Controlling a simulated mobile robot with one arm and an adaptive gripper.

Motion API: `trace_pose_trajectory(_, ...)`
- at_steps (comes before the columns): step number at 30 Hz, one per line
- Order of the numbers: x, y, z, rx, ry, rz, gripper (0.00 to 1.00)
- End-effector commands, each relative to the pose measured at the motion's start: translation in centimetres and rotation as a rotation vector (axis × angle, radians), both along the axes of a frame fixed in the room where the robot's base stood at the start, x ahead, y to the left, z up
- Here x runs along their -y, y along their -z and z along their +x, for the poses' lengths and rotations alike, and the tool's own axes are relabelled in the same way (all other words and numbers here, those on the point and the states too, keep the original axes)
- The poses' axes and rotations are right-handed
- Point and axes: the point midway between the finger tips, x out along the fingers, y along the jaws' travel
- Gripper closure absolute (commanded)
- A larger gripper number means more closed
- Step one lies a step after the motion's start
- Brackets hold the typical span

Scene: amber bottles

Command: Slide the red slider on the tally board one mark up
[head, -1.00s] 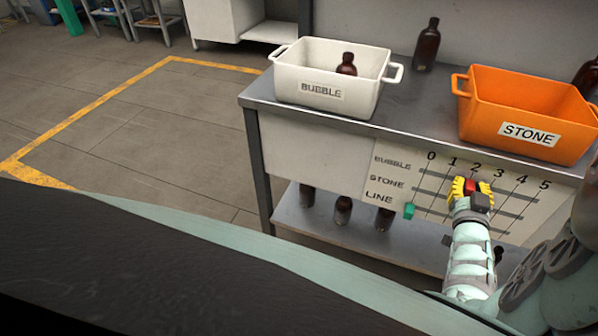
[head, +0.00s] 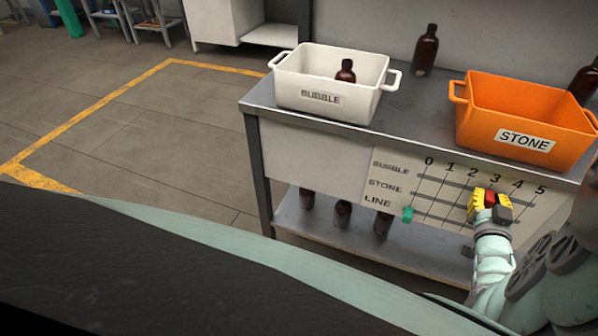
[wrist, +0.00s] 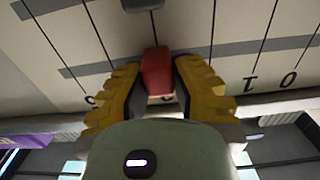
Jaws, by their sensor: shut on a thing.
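The tally board (head: 386,208) hangs on the front of the bench, with rows BUBBLE, STONE and LINE and marks 0 to 5. The red slider (head: 489,198) is on the upper row, close to the mark 3 line; its exact alignment is partly hidden by my gripper. My gripper (head: 491,203) is shut on it. In the wrist view the red slider (wrist: 157,72) sits between the yellow fingers of my gripper (wrist: 156,82). A green slider (head: 408,214) is at 0 in the LINE row. A dark grey block (wrist: 142,4) shows on another row in the wrist view.
A white BUBBLE crate (head: 345,107) holding an amber bottle (head: 346,72) and an orange STONE crate (head: 480,136) stand on the bench (head: 420,126). Another amber bottle (head: 427,50) stands behind them. Several bottles stand on the lower shelf (head: 330,240). The floor at left is clear.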

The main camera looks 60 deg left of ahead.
Motion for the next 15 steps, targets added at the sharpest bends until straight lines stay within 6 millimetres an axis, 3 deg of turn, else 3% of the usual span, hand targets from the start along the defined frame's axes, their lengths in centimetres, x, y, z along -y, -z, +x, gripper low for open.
trace_pose_trajectory(8, -0.07, 0.35, -0.11, -0.008, -0.001, -0.004, 1.0)
trace_pose_trajectory(9, -0.07, 0.36, -0.11, -0.009, -0.001, -0.005, 0.71)
trace_pose_trajectory(15, -0.11, 0.19, -0.07, -0.005, -0.002, -0.002, 0.51)
